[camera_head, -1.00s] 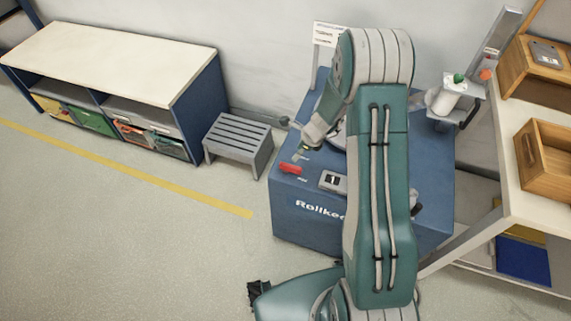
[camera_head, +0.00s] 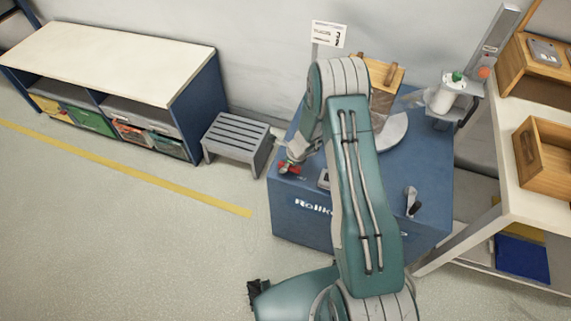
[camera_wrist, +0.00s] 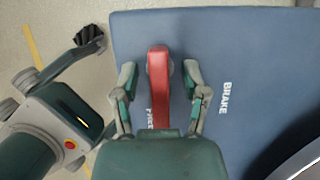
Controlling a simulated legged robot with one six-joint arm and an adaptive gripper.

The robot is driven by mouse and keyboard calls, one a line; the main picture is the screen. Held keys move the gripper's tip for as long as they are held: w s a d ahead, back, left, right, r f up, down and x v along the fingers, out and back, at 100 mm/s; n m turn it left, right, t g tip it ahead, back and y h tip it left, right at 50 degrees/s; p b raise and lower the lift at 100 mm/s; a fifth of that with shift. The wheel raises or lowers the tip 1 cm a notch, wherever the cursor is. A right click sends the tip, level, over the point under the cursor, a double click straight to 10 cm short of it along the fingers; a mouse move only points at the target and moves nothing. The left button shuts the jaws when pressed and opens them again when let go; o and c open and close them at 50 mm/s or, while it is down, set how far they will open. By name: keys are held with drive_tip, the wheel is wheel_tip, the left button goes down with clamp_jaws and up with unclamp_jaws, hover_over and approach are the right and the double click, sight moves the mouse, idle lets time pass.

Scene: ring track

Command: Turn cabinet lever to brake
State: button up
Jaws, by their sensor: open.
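The red lever (camera_wrist: 159,85) lies on the blue cabinet top (camera_wrist: 215,50) in the wrist view. Its handle runs toward my gripper and lies along a partly covered white label; the word BRAKE is printed to the right of it, apart from the lever. My gripper (camera_wrist: 160,78) is open, with one finger on each side of the lever and a visible gap on both sides. In the head view, my gripper (camera_head: 286,164) is low over the left front part of the blue cabinet (camera_head: 300,212), at the red lever (camera_head: 290,169), which it partly covers.
A grey slatted stool (camera_head: 237,135) stands left of the cabinet. A white bench (camera_head: 110,55) stands at left, and a table with wooden boxes (camera_head: 545,150) at right.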

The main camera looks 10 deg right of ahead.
clamp_jaws()
drive_tip(key=shift+n, duration=0.3)
drive_tip(key=n+g, duration=0.1)
drive_tip(key=n, duration=0.2)
drive_tip(key=shift+w+d+y, duration=0.1)
drive_tip(key=shift+y, duration=0.2)
drive_tip(key=n+g, duration=0.2)
drive_tip(key=n, duration=0.3)
drive_tip(key=shift+w, duration=0.1)
drive_tip(key=n+g, duration=0.1)
drive_tip(key=n, duration=0.3)
drive_tip(key=shift+w+n+g, duration=0.1)
drive_tip(key=shift+n+g, duration=0.2)
drive_tip(key=shift+g, duration=0.1)
drive_tip(key=n, duration=0.2)
drive_tip(key=n+g+h, duration=0.1)
drive_tip(key=n, duration=0.1)
drive_tip(key=shift+w+n+h, duration=0.1)
drive_tip(key=shift+n+h, duration=0.2)
